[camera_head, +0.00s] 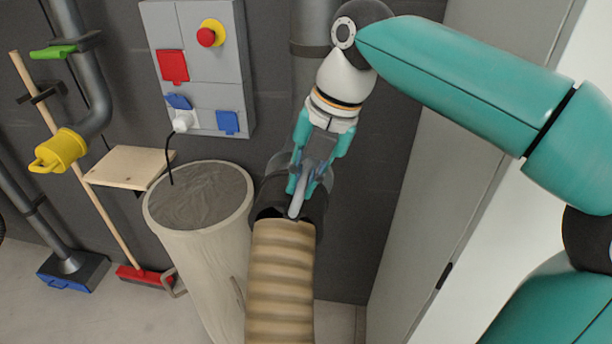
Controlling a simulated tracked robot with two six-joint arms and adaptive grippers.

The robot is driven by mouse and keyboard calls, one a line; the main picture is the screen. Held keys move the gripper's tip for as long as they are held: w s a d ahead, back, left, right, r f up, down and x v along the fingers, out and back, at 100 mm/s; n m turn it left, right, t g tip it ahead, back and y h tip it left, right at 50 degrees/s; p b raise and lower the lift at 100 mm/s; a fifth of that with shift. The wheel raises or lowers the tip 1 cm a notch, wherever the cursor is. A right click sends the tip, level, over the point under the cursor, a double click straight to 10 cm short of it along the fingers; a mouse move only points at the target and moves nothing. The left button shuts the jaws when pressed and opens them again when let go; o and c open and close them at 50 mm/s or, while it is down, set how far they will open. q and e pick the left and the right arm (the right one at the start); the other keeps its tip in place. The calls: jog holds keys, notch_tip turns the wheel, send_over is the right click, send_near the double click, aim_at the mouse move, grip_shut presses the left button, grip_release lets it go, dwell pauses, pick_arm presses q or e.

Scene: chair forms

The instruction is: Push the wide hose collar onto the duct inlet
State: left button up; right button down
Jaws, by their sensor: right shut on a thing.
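The wide hose collar (266,195) is a dark cuff at the upper end of a tan ribbed hose (280,285), just right of the drum. My right gripper (307,184) comes down from above with teal fingers and is shut on a grey curved handle (297,203) at the collar. A grey rounded piece (281,163) shows just behind the collar; it may be the duct inlet. The gripper and collar hide most of it, so I cannot tell whether the collar is around it or only against it. My left gripper is not in view.
A tall pale drum (185,255) stands close left of the hose. A grey electrical box (208,95) hangs on the wall above. A wooden shelf (128,165) and yellow-capped pipe (62,148) are further left. A grey panel (455,150) stands to the right.

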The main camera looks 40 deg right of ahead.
aim_at(307, 161)
jog(key=shift+w+d, duration=0.25)
jog(key=shift+d, duration=0.05)
jog(key=shift+w+d, duration=0.2)
jog(key=shift+w+d+r+p, duration=0.1)
jog(key=shift+w+d+p, duration=0.85)
jog(key=shift+w+d, duration=0.25)
dwell(2.5)
jog(key=c, duration=1.1)
grip_release()
jog(key=shift+s, duration=0.1)
